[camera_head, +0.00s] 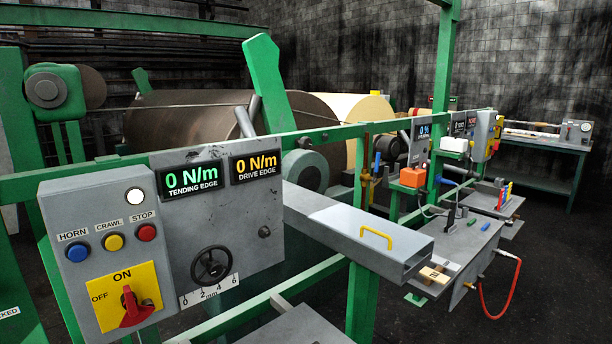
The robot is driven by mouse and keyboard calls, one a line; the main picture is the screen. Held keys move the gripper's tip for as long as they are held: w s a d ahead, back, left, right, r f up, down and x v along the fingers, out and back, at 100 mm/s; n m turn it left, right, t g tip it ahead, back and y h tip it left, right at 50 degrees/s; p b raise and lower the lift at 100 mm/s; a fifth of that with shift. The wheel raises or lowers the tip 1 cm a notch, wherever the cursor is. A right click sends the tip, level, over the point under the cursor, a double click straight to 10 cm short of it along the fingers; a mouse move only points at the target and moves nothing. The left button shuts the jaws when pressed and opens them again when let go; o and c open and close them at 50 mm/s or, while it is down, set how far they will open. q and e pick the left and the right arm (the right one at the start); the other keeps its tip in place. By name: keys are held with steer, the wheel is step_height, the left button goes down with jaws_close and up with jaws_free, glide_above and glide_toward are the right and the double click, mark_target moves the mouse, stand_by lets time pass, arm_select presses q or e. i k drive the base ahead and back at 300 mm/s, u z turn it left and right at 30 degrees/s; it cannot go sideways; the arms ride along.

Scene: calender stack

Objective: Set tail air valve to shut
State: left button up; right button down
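No part labelled as the tail air valve can be read. A red hose (482,298) loops from the edge of a grey side table at the right, with a small brass fitting (468,285) near one end. I cannot tell whether that fitting is the valve or how it is set. Vertical brass-coloured fittings (366,177) stand by the green rail in the middle, also too small to read. Neither of my grippers is in view.
A grey control panel (75,205) with buttons and a red rotary switch (134,308) on a yellow ON/OFF plate stands at front left. A grey box beam with a yellow handle (376,237) juts out mid-right. The dark floor at far right is clear.

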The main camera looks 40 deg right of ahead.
mark_target(374, 178)
steer(key=z, duration=1.75)
